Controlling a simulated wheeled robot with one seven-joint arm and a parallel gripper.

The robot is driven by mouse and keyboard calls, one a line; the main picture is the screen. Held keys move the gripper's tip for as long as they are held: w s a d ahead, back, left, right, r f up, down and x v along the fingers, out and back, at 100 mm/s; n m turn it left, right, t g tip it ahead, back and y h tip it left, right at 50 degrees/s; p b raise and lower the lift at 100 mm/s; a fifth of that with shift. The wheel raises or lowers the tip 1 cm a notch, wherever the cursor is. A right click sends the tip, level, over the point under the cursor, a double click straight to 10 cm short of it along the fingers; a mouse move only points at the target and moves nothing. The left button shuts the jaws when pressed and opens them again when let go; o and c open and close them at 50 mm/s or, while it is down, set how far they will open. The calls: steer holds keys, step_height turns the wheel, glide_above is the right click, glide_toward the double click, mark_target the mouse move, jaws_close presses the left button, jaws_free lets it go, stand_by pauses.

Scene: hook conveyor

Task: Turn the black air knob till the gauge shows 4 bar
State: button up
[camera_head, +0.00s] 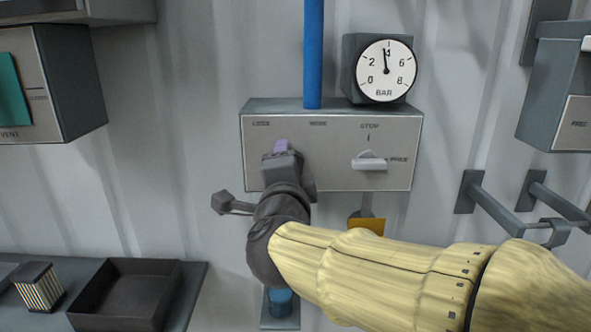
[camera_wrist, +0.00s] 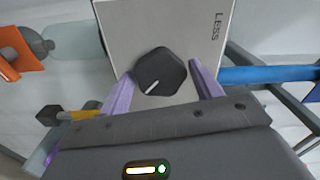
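The black air knob (camera_wrist: 160,72) shows in the wrist view on a pale panel; its white mark points to the lower left. My gripper (camera_wrist: 162,70) has its two purple fingers on either side of the knob, with what look like narrow gaps, so it appears open around it. In the head view my gripper (camera_head: 281,146) is at the left part of the panel box (camera_head: 335,180) and hides the knob. The round white gauge (camera_head: 385,70) above the box has its needle nearly straight up, at the 4.
A white lever (camera_head: 370,161) sits on the same panel, right of my gripper. A blue pipe (camera_head: 313,50) rises from the box. Grey rails (camera_head: 490,205) stick out at the right. A black tray (camera_head: 125,295) stands on a shelf at lower left.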

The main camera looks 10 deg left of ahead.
steer(key=shift+o, duration=0.9)
steer(key=shift+d, duration=0.1)
steer(key=p+v, duration=0.5)
steer(key=v, duration=1.2)
steer(key=shift+s, duration=0.15)
